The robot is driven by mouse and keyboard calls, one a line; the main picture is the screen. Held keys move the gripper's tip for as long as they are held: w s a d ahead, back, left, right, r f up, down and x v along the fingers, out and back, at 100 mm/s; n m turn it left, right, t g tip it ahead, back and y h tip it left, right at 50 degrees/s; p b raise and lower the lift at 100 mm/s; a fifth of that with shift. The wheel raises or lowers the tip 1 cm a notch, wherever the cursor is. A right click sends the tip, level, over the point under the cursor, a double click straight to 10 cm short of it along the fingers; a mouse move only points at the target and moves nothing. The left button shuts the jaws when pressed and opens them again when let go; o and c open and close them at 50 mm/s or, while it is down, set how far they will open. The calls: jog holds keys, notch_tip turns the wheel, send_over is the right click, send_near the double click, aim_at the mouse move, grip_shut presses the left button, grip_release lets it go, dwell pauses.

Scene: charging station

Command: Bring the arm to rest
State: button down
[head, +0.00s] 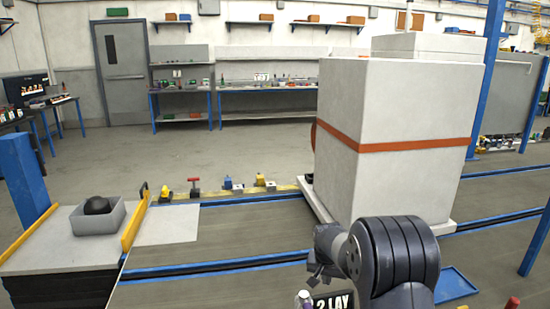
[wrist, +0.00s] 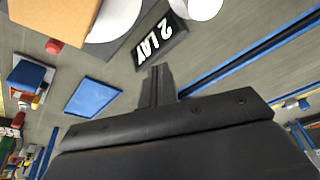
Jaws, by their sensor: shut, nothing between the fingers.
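My dark arm reaches in from the bottom right of the head view, bent at a thick ribbed joint. My gripper (head: 316,278) hangs in front of the tall white box, above the floor lanes. In the wrist view the two fingers of my gripper (wrist: 158,72) lie together, with nothing between them. They point toward a dark sign reading "2 LAY" (wrist: 160,42). I cannot tell how far the fingertips are from the sign.
A tall white box with an orange band (head: 393,145) stands close behind my arm. A blue tray (head: 456,284) lies to the right. A grey bin with a black ball (head: 98,218) sits on a stand at left. Open floor (head: 230,165) lies beyond the lanes.

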jog(key=shift+v, duration=0.85)
